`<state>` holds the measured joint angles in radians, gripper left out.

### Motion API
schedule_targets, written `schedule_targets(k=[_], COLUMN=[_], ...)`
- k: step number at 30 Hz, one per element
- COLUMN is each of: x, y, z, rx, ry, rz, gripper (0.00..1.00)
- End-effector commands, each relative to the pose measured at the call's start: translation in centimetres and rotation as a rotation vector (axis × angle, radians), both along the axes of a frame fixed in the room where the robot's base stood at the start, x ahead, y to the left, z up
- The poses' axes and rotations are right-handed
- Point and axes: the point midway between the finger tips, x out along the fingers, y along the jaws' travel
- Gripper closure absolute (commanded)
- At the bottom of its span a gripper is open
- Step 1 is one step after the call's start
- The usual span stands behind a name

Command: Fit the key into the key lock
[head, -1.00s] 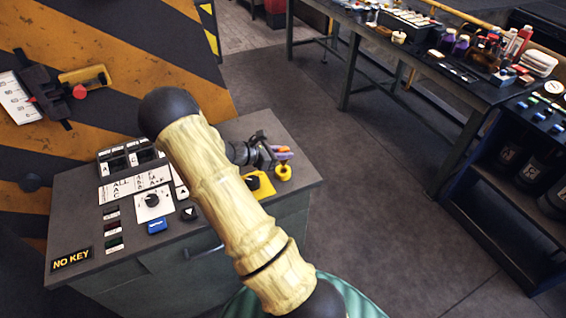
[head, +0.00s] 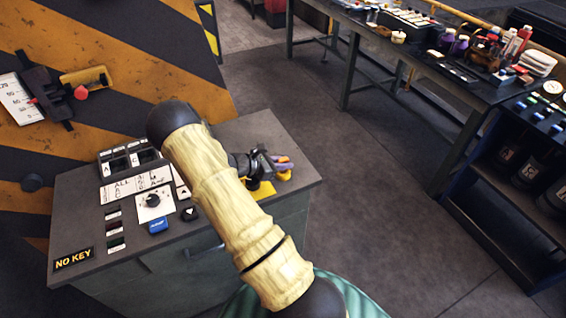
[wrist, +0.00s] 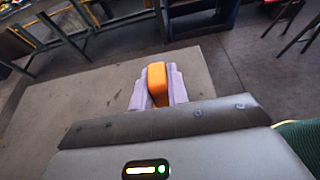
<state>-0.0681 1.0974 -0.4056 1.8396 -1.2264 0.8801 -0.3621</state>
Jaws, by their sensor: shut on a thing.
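My gripper (head: 283,166) is at the right end of the cabinet's top, its purple fingers pointing right. In the wrist view my gripper (wrist: 158,90) is shut on the orange-yellow key (wrist: 157,80). A yellow part of the key (head: 286,176) shows just below the fingers in the head view. The key lock, a yellow plate (head: 259,193) with a black part, lies left of the fingertips, partly covered by my arm and gripper. The key appears beside the lock, apart from it; its lower end is hidden. The NO KEY sign (head: 73,259) is lit.
The cabinet top (head: 262,128) also carries a white dial (head: 152,203), a blue button (head: 157,225) and several small switches, left of my arm. A striped wall (head: 130,60) stands behind it. Open floor separates it from the crowded workbench (head: 425,80) at right.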

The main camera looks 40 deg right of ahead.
Motion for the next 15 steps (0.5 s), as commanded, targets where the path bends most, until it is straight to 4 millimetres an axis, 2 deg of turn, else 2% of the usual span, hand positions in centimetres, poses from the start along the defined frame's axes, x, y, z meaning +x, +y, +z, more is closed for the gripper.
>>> schedule_targets(k=[8,9,12,15], x=[0.01,0.02,0.01,0.00], y=[0.01,0.02,0.02,0.01], z=[-0.72,-0.75,-0.65,-0.66], rx=[0.000,0.000,0.000,0.000], ry=[0.000,0.000,0.000,0.000], rz=[0.000,0.000,0.000,0.000], gripper=[1.00,0.82,0.62,0.62])
